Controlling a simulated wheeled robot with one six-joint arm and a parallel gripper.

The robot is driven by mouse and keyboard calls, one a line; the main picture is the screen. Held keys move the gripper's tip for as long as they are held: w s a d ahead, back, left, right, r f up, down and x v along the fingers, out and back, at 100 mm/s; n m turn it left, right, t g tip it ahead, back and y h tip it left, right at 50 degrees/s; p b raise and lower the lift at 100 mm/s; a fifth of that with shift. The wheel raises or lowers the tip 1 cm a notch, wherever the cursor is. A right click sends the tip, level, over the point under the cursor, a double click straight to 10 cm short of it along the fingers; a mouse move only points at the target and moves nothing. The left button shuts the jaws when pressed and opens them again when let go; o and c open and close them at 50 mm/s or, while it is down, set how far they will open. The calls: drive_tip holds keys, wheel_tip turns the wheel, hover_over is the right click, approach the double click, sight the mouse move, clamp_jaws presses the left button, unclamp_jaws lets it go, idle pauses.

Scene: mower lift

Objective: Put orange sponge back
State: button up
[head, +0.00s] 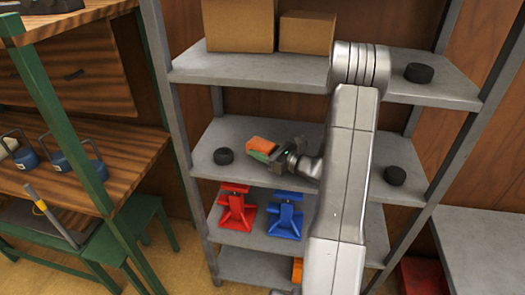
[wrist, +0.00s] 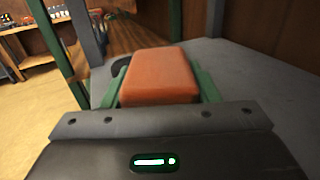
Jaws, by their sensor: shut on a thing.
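The orange sponge (head: 259,143) is a small orange block at the middle shelf of the grey rack in the head view. It also shows in the wrist view (wrist: 160,76), between the green fingers. My gripper (head: 262,153) is shut on the sponge and holds it at the shelf's left half. I cannot tell whether the sponge touches the grey middle shelf (head: 222,178). My arm hides the middle right part of the rack.
A black puck (head: 223,156) lies left of the sponge; another (head: 395,176) lies right of my arm. Cardboard boxes (head: 240,25) stand on the shelf above. Red (head: 237,212) and blue (head: 286,220) jack stands are below. A green-framed workbench (head: 75,150) stands left.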

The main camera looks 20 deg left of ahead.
drive_tip(key=shift+f, duration=0.55)
drive_tip(key=shift+f+b, duration=0.3)
drive_tip(key=shift+s+d+f+b, duration=0.1)
drive_tip(key=shift+s+f+b, duration=0.2)
drive_tip(key=shift+f+b, duration=0.1)
drive_tip(key=o, duration=1.1)
drive_tip(key=shift+f, duration=0.1)
drive_tip(key=shift+c, duration=0.2)
drive_tip(key=shift+w+r+p, duration=0.1)
drive_tip(key=shift+r+p, duration=0.55)
drive_tip(key=shift+p, duration=0.1)
drive_tip(key=d, duration=0.4)
drive_tip(key=s+d+b, duration=0.1)
drive_tip(key=d, duration=0.2)
drive_tip(key=d+b, duration=0.1)
drive_tip(key=d, duration=0.3)
drive_tip(key=shift+s+d+r, duration=0.15)
drive_tip(key=shift+s+d, duration=0.15)
drive_tip(key=shift+d, duration=0.05)
